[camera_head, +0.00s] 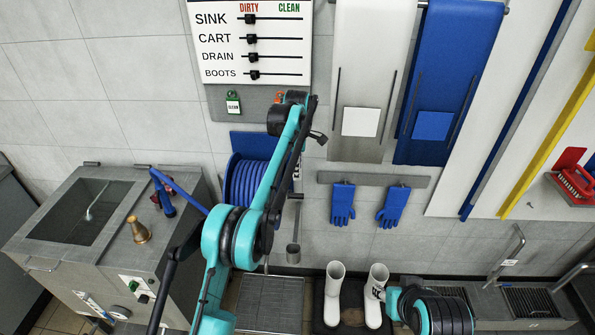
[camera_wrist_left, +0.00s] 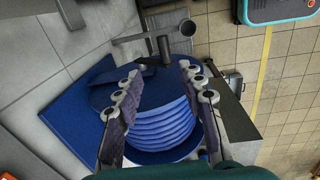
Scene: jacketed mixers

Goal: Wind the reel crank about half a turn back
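The hose reel (camera_head: 245,180), wound with blue hose, is on the wall behind my left arm. In the left wrist view, the reel (camera_wrist_left: 158,130) fills the middle, with its blue disc and coils between my fingers. A dark, short crank handle (camera_wrist_left: 164,48) shows just beyond the fingertips. My left gripper (camera_wrist_left: 160,74) is open, its two purple-padded fingers apart and nothing clamped between them. In the head view, my left gripper (camera_head: 314,125) is above and right of the reel, seen small and edge-on. The crank is largely hidden there by my arm. My right gripper is out of view.
A steel sink unit (camera_head: 70,215) with a brass nozzle (camera_head: 139,230) stands left. White boots (camera_head: 336,290) stand below blue gloves (camera_head: 342,204). A status board (camera_head: 250,40) hangs above.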

